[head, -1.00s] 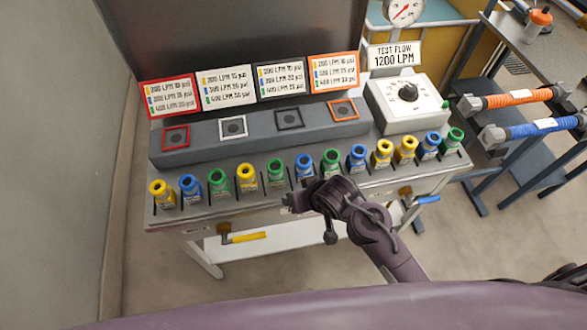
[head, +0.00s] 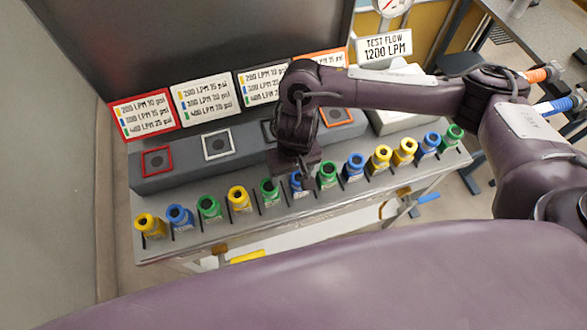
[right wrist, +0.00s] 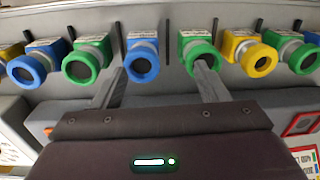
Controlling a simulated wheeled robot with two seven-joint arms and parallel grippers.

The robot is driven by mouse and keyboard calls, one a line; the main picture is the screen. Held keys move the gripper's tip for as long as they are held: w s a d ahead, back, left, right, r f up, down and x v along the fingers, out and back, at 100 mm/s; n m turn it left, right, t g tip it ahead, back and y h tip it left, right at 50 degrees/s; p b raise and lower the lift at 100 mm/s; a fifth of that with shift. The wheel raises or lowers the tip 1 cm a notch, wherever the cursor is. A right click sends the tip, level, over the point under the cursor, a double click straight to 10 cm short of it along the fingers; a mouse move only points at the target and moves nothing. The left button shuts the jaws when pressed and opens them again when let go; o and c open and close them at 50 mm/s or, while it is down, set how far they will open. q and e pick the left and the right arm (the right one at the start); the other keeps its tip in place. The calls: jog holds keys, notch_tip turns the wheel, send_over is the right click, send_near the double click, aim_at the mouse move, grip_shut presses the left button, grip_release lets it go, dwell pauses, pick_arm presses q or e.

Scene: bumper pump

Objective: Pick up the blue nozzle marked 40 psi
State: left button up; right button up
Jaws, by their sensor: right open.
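Blue nozzles stand in a row with yellow and green ones along the front of the bench. Their markings are too small to read, so I cannot tell which is 40 psi. My right gripper (head: 297,172) is open, pointing down over a blue nozzle (head: 297,186) near the row's middle, and partly hides it. In the right wrist view this blue nozzle (right wrist: 142,60) lies between the two fingers of the gripper (right wrist: 158,85), nearer the left finger. The right finger overlaps the rim of a green nozzle (right wrist: 197,48). Other blue nozzles include one at left (head: 179,215) and one at right (head: 354,166). My left gripper is out of view.
Close green neighbours stand left (head: 268,191) and right (head: 328,174) of that blue nozzle, with thin dark dividers between. Behind is a grey raised block with framed sockets, including a red one (head: 157,161), and label cards. A test flow sign (head: 384,46) stands at back right.

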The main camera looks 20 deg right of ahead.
aim_at(299, 176)
jog(key=shift+w+d, duration=0.4)
jog(key=shift+d, duration=0.4)
jog(key=shift+d+f+m+h, duration=0.15)
jog(key=shift+f+m+h, duration=0.05)
jog(key=shift+m+h, duration=0.1)
jog(key=shift+s+f+b, duration=0.2)
jog(key=shift+f+b, duration=0.1)
jog(key=shift+f, duration=0.15)
jog(key=shift+s+f, duration=0.15)
jog(key=shift+f, duration=0.55)
jog(key=f, duration=0.3)
jog(key=shift+w+d+f+p, duration=0.1)
jog(key=shift+w+f+p, duration=0.15)
jog(key=shift+f+p, duration=0.15)
jog(key=shift+f, duration=0.45)
jog(key=c, duration=1.2)
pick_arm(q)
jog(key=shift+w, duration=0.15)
